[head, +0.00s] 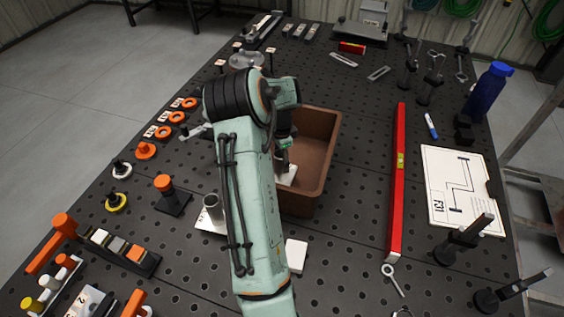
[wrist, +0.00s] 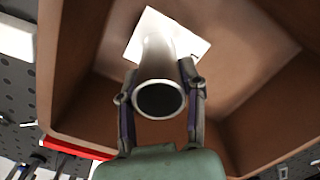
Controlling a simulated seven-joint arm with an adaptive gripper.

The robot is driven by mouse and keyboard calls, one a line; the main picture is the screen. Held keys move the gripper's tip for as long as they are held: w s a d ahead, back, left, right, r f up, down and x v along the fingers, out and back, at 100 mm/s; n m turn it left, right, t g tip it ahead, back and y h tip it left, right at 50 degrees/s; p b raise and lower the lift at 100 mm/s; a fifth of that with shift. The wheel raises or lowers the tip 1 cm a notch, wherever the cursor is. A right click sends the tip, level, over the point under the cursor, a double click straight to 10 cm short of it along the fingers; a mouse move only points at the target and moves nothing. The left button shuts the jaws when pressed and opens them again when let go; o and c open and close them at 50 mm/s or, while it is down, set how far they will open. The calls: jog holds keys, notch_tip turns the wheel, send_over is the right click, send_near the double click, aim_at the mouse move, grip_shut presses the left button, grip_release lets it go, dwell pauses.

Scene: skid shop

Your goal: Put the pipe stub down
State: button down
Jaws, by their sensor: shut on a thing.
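The pipe stub (wrist: 160,60) is a grey metal tube with a square white plate at its far end. My gripper (wrist: 160,78) is shut on the tube, one finger on each side, and the tube's open end faces the wrist camera. Both are within the walls of a brown tray (head: 325,130), which also fills much of the wrist view (wrist: 85,60). I cannot tell whether the plate touches the tray floor.
A similar stub on a plate (head: 211,208) stands left of my arm. A red level (head: 398,190) lies right of the tray, with a drawing board (head: 460,188) and a blue bottle (head: 486,92) beyond. Several orange rings and holders line the table's left edge.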

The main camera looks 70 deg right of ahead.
jog(key=shift+f, duration=0.7)
jog(key=shift+f, duration=0.15)
jog(key=c, duration=0.6)
grip_release()
notch_tip(320, 180, up, 12)
jog(key=shift+r, duration=0.15)
